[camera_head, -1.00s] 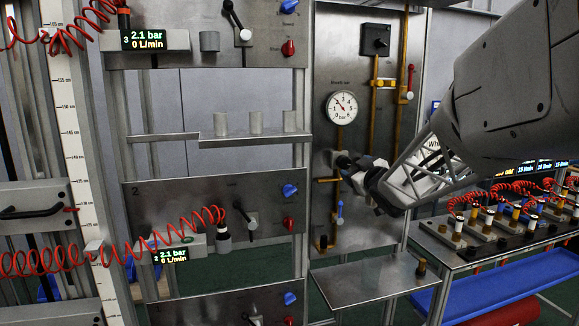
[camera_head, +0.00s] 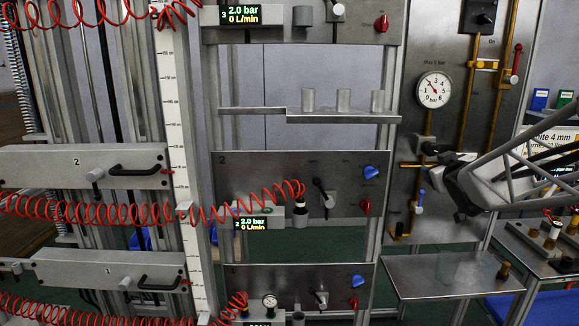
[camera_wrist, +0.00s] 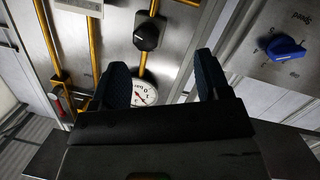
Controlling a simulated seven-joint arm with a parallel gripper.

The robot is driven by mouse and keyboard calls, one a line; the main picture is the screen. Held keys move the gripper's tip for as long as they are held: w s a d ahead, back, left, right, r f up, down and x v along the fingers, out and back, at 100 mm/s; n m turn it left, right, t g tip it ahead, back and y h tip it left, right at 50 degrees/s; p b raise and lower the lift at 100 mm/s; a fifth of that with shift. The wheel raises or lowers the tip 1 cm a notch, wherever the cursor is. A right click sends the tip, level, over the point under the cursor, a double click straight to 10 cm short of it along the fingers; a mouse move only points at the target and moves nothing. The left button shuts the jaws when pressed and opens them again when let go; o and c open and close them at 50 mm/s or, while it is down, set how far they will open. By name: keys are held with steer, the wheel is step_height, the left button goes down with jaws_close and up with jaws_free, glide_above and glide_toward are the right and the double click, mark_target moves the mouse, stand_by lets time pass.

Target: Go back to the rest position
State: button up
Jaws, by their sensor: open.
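My gripper (camera_head: 452,180) is at the right of the head view, in front of the steel gauge panel (camera_head: 455,140). In the wrist view my gripper (camera_wrist: 165,78) shows two dark pads standing well apart with nothing between them. The round white pressure gauge (camera_wrist: 144,92) appears behind the gap, partly hidden by the gripper body. In the head view the same gauge (camera_head: 433,90) is above my gripper. The front of the gripper is dark and small in the head view, so contact with the panel cannot be judged there.
A steel shelf (camera_head: 450,272) sits below my gripper. Left are panels with blue knobs (camera_head: 370,172), red knobs (camera_head: 365,208), coiled red hoses (camera_head: 90,208) and a ledge with grey cylinders (camera_head: 343,100). Yellow pipes (camera_head: 483,64) run up the gauge panel. A hose bench (camera_head: 545,245) stands right.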

steer(key=s+a+f+m+g, duration=0.1)
steer(key=s+a+f+g, duration=0.3)
steer(key=s, duration=0.7)
steer(key=s+a+f+m+g+y, duration=0.1)
steer(key=s+a+f+g, duration=0.3)
steer(key=s+a, duration=0.5)
steer(key=s+a+f+m+g+y, duration=0.1)
steer(key=s+a+f+g, duration=0.4)
steer(key=s, duration=0.9)
steer(key=shift+s+a+f+m, duration=0.4)
steer(key=shift+a+f, duration=0.45)
steer(key=shift+f, duration=0.1)
